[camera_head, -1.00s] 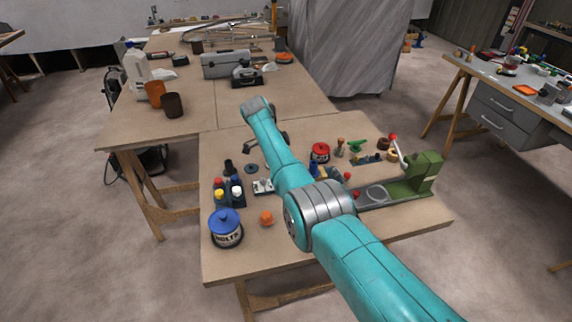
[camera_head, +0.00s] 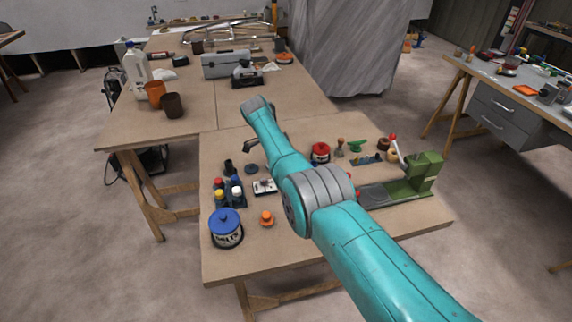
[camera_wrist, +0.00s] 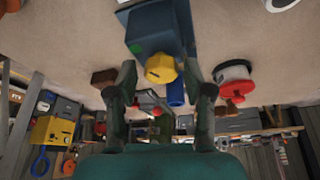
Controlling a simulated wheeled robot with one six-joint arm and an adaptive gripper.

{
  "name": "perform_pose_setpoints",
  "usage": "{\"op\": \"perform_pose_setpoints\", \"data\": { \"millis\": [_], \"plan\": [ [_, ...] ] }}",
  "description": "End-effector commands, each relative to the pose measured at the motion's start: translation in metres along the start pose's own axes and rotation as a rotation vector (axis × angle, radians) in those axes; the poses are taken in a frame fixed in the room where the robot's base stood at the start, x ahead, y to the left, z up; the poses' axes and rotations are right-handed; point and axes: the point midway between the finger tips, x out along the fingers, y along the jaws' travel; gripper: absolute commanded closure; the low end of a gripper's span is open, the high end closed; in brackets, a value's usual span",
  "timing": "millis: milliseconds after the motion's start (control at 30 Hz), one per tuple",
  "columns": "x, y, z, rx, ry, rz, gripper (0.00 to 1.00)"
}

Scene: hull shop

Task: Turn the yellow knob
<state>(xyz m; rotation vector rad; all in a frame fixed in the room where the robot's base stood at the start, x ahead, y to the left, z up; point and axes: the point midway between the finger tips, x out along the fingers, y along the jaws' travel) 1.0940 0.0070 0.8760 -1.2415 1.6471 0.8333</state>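The yellow knob (camera_wrist: 160,68) sits on the face of a blue box (camera_wrist: 155,28) in the wrist view. A small green spot (camera_wrist: 136,48) shows on the box beside it. My gripper (camera_wrist: 159,76) is open, with its dark fingers apart and one on each side of the knob in the picture. I cannot tell whether either finger touches it. In the head view my arm hides the knob and its box, and only a small dark part of my gripper (camera_head: 251,142) shows past the arm.
On the near table (camera_head: 240,268) stand a blue-lidded jar (camera_head: 226,231), an orange knob-like piece (camera_head: 266,218), several small bottles (camera_head: 228,192), a red-lidded tin (camera_head: 320,153) and a green press (camera_head: 422,175).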

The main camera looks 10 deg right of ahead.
Motion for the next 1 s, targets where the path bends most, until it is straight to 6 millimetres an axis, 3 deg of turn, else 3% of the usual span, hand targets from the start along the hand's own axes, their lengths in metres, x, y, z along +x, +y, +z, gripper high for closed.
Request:
{"op": "perform_pose_setpoints", "data": {
  "millis": [433,800,1000],
  "plan": [
    [-0.011,-0.001,-0.001,0.001,0.000,-0.003,0.41],
    [-0.082,-0.001,0.000,0.000,-0.001,-0.005,0.41],
    [-0.108,-0.001,0.000,0.001,0.000,-0.002,0.41]
  ]
}}
